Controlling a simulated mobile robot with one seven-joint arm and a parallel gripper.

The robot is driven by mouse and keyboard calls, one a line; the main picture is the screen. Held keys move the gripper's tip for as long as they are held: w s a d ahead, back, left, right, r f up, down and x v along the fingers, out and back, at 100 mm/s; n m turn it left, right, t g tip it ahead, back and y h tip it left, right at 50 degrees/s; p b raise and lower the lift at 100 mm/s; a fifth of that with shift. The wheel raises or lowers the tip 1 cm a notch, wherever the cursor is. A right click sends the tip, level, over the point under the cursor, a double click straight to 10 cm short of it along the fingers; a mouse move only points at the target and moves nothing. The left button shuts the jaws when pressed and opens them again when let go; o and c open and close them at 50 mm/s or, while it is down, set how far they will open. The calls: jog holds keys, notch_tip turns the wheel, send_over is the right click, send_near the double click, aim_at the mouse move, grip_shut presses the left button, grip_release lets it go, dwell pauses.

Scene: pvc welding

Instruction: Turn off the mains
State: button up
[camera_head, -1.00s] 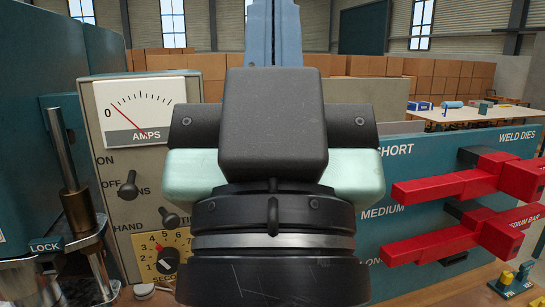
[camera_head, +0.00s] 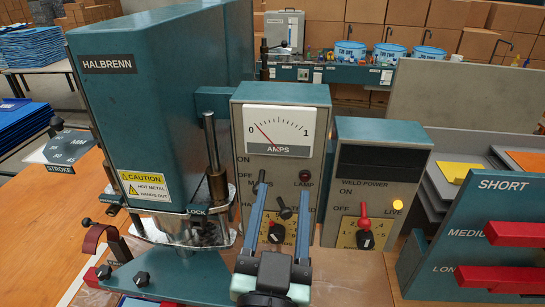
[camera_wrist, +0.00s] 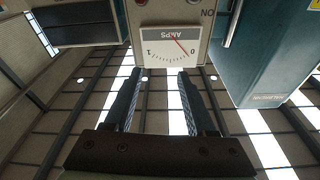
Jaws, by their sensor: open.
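The grey AMPS control box (camera_head: 240,125) stands at the centre in the head view. Its mains switch (camera_head: 261,176) is a small dark toggle below the ON label, partly covered by my left finger. My gripper (camera_head: 285,187) is open and empty in front of this box, fingers up and apart. In the wrist view my gripper (camera_wrist: 159,74) shows two spread fingers below the upside-down meter (camera_wrist: 169,45), nothing between them.
A second toggle (camera_head: 285,212) and a seconds dial (camera_head: 277,232) sit lower on the box. The weld power box (camera_head: 375,180) with a red-handled switch is at right. The teal HALBRENN machine (camera_head: 165,90) blocks the left. Red bars (camera_head: 510,233) jut out at lower right.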

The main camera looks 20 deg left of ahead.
jog(key=s+a+f+g+p, duration=0.2)
jog(key=s+a+f+g, duration=0.15)
jog(key=f, duration=0.35)
jog(key=shift+t+y, duration=0.3)
jog(key=shift+t, duration=0.15)
jog(key=shift+p+x, duration=2.35)
jog(key=shift+x, duration=3.9)
jog(key=shift+d+r, duration=0.1)
jog(key=shift+r, duration=0.05)
grip_shut()
